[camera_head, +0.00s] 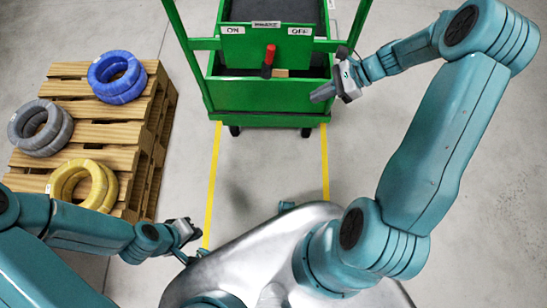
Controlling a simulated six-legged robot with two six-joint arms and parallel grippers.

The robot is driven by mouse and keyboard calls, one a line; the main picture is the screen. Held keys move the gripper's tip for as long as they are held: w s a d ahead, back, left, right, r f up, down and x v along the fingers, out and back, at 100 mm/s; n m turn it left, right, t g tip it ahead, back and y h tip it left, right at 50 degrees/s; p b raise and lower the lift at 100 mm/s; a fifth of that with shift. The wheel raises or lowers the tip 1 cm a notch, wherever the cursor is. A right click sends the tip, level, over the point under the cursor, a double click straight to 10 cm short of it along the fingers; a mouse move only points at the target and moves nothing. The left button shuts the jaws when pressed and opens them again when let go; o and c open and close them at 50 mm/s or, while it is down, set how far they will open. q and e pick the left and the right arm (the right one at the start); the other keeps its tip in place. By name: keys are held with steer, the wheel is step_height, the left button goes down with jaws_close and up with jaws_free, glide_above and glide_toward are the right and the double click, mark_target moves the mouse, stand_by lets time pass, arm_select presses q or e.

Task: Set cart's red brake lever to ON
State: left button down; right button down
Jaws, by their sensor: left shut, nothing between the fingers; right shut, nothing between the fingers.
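The green cart (232,96) stands ahead of me at the top middle. Its red brake lever (269,54) stands up on the near panel, between an ON label (234,30) on the left and an OFF label (300,31) on the right, a little nearer the middle than either label. My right gripper (318,97) is shut and empty at the cart's right front, to the right of the lever and apart from it. My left gripper (193,233) is shut and empty low on the left, near my body and far from the cart.
A wooden pallet stack (125,135) on the left holds a blue cable coil (117,77), a grey coil (40,127) and a yellow coil (83,184). Yellow floor lines (212,185) run from the cart towards me. The floor between the cart and me is clear.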

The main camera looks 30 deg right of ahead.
steer(key=s+a+f+n+g+h+p, duration=0.1)
steer(key=s+a+n+g+h+p, duration=0.1)
steer(key=s+a+n+p, duration=0.3)
steer(key=s+a+f+n+g+h+p, duration=0.2)
steer(key=s+a+n+p, duration=0.4)
steer(key=a+n, duration=0.8)
steer(key=shift+s+a+h+p, duration=0.3)
steer(key=shift+s+a+h, duration=0.25)
steer(key=shift+a, duration=0.55)
steer(key=shift+w+f, duration=0.1)
